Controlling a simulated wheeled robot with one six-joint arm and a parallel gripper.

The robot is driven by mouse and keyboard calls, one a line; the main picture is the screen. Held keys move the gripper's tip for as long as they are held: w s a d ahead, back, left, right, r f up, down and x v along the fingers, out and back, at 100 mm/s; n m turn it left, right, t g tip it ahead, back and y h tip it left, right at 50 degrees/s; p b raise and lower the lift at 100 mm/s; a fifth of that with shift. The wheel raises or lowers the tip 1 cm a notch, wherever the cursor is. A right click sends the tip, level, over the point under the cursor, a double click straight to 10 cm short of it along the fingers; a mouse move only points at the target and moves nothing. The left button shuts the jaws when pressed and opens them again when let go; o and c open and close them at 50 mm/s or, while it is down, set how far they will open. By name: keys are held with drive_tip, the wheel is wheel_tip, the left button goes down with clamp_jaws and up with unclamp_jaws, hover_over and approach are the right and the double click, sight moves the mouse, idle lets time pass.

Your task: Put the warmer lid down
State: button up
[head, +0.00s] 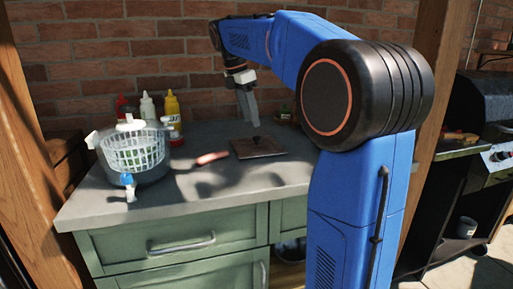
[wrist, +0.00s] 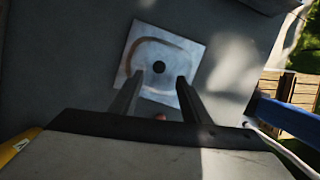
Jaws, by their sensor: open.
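The warmer lid (head: 268,149), a flat square metal plate with a dark round knob, lies flat on the grey counter (head: 235,191). In the wrist view the lid (wrist: 138,48) shows as a pale square, with its knob beyond the fingertips. My gripper (head: 251,114) points down above the lid, apart from the knob as far as I can see. In the wrist view my gripper (wrist: 159,81) has its two fingers spread with nothing between them.
A reddish sausage-like item (head: 211,158) lies left of the lid. A pot with a white basket (head: 134,152) stands at the counter's left, with sauce bottles (head: 172,109) behind it. A brick wall (head: 130,50) closes the back. The front middle counter is clear.

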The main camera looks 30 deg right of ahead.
sight(255, 137)
drive_tip(key=shift+x, duration=3.35)
drive_tip(key=shift+d, duration=0.15)
clamp_jaws()
